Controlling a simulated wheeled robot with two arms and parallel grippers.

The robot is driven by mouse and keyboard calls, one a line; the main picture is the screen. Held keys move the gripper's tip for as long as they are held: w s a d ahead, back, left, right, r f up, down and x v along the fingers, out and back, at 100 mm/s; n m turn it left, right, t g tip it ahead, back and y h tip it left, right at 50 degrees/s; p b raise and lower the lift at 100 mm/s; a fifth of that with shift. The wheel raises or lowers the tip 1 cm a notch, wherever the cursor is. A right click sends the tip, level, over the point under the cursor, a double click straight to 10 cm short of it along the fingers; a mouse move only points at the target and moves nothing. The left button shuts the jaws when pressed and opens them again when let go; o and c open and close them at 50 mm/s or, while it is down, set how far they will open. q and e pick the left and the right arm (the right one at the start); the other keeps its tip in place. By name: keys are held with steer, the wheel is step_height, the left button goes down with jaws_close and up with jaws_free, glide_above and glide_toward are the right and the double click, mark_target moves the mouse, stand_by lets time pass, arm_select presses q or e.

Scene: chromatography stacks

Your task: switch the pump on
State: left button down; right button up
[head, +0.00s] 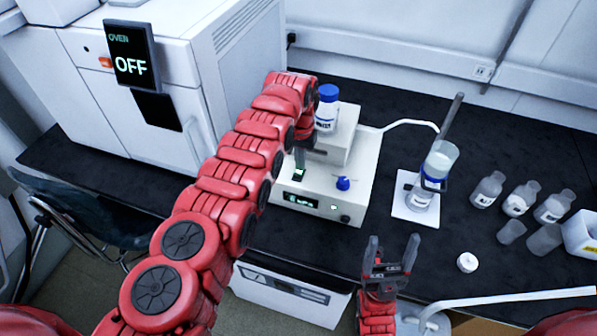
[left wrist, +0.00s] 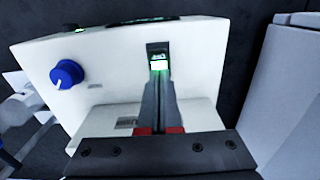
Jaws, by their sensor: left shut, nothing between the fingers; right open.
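The white pump (head: 357,190) stands on the black bench, with a small lit display (head: 300,200) on its front edge. Its blue knob (head: 343,183) also shows in the left wrist view (left wrist: 67,74). The pump's switch (left wrist: 159,63) glows green in a dark recess. My left gripper (left wrist: 160,82) is shut and empty, its fingertips at the near edge of the switch; I cannot tell whether they touch it. In the head view, my left arm partly hides the pump's left side. My right gripper (head: 390,250) is open and empty, in front of the bench edge.
A blue-capped bottle (head: 327,108) stands on the pump's raised back part. Several bottles (head: 515,200) stand at the right. The oven (head: 190,60), reading OFF, is at the left.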

arm_select(q)
steer(key=shift+r, duration=0.1)
step_height(320, 180, up, 5)
steer(key=p, duration=0.4)
steer(key=shift+r+p, duration=0.7)
steer(key=shift+r, duration=0.2)
